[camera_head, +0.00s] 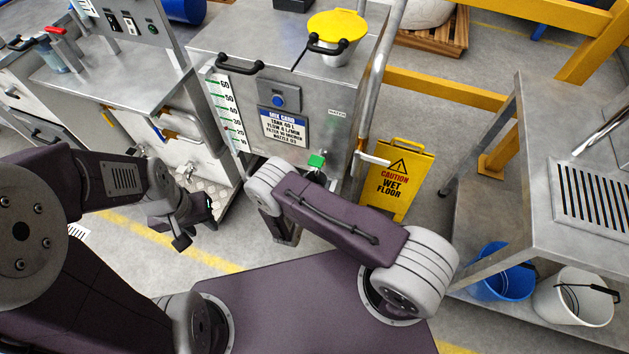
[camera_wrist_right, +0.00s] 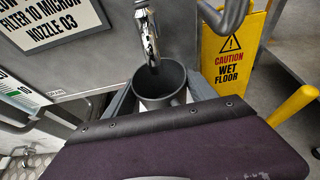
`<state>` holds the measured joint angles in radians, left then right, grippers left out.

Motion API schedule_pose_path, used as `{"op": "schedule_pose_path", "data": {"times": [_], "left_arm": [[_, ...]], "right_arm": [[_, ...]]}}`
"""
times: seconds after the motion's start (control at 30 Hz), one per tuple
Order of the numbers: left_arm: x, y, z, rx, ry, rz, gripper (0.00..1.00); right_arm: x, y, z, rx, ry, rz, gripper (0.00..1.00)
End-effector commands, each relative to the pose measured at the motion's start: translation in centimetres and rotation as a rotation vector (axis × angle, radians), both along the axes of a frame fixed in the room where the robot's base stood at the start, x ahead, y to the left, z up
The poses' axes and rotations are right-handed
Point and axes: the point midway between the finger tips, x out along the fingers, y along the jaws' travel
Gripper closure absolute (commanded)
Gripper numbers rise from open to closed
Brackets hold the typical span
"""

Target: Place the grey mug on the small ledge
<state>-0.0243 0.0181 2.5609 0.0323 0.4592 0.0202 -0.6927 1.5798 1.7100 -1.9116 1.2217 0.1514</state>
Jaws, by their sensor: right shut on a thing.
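The grey mug (camera_wrist_right: 160,88) shows in the right wrist view, open side up, just below a metal spout (camera_wrist_right: 148,40). The two fingers of my right gripper (camera_wrist_right: 162,96) lie along its left and right sides and are shut on it. I cannot make out the small ledge for certain in either view.
A steel tank cabinet (camera_head: 235,50) with a yellow-lidded opening (camera_head: 338,24) stands ahead. A green-topped valve (camera_head: 316,161) is on its front. A yellow wet-floor sign (camera_head: 400,178) stands to its right. A steel table (camera_head: 540,232) with buckets beneath is at the right.

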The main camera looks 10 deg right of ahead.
Motion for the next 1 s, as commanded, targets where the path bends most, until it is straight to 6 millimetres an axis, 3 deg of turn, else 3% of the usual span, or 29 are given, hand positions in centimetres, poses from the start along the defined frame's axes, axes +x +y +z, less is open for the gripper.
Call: {"op": "schedule_pose_path", "data": {"times": [0.1, 0.13, 0.2, 0.57, 1.0], "left_arm": [[0.0, 0.0, -0.5, 0.0, 0.0, 0.0, 0.64], [0.0, 0.0, -0.3, 0.0, 0.0, 0.0, 0.64], [0.0, 0.0, -0.3, 0.0, 0.0, 0.0, 0.64], [0.0, 0.0, 0.4, 0.0, 0.0, 0.0, 0.64], [0.0, 0.0, 1.8, 0.0, 0.0, 0.0, 0.64]], "right_arm": [[0.0, 0.0, -0.5, 0.0, -0.001, -0.001, 0.82], [0.0, 0.0, -0.3, 0.0, -0.001, -0.001, 0.27], [0.0, 0.0, -0.3, 0.0, -0.001, -0.001, 0.13], [0.0, 0.0, 0.5, -0.001, -0.002, -0.001, 0.13], [-7.2, 5.0, 3.8, 0.0, -0.002, 0.005, 0.13]]}}
